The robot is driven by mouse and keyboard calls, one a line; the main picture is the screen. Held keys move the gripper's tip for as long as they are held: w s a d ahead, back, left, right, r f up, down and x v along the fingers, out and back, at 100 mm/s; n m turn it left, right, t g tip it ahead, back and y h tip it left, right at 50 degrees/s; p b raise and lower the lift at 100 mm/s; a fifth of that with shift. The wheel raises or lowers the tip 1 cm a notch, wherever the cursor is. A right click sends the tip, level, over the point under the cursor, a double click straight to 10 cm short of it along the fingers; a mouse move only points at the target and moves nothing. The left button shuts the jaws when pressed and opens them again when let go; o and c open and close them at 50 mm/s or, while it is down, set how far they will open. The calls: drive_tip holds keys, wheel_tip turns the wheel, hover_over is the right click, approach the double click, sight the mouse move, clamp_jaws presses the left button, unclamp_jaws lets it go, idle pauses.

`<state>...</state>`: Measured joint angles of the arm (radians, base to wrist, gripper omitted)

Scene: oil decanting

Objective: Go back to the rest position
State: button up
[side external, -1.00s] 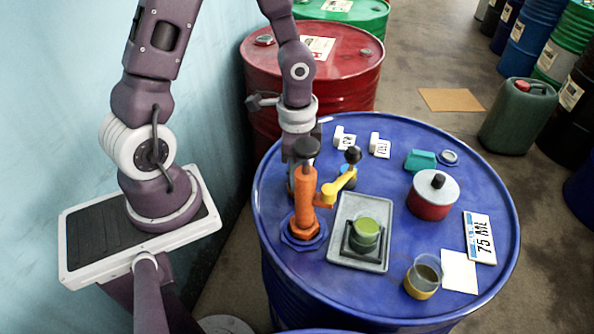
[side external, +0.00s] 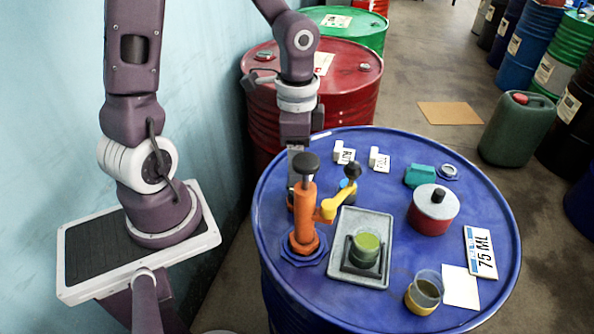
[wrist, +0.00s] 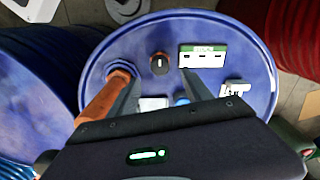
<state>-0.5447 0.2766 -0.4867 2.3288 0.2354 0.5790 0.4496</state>
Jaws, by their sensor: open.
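My gripper (side external: 293,178) hangs fingers-down behind the orange pump (side external: 304,215), above the far left part of the blue drum top. In the side view the pump hides part of the fingers. In the wrist view my gripper (wrist: 160,78) shows two fingers spread apart with nothing held between them. The pump has a black knob and a yellow spout. A glass of green liquid (side external: 366,248) stands on a black holder in a grey tray (side external: 376,219). A yellow-based cup (side external: 425,292) with dark liquid stands at the front right.
Small white labels (side external: 379,159) and a teal block (side external: 419,175) are at the back. A red drum (side external: 350,85) stands behind; a wall is left.

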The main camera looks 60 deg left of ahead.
drive_tip(key=shift+s+r, duration=0.1)
drive_tip(key=shift+r, duration=0.25)
drive_tip(key=s+d+r+n+t, duration=0.3)
drive_tip(key=s+r+n+t, duration=0.2)
drive_tip(key=s+r, duration=0.5)
wheel_tip(320, 180, up, 4)
drive_tip(key=shift+s+d+r+n+t, duration=0.1)
drive_tip(key=shift+s+d+n+t, duration=0.25)
drive_tip(key=shift+n, duration=0.45)
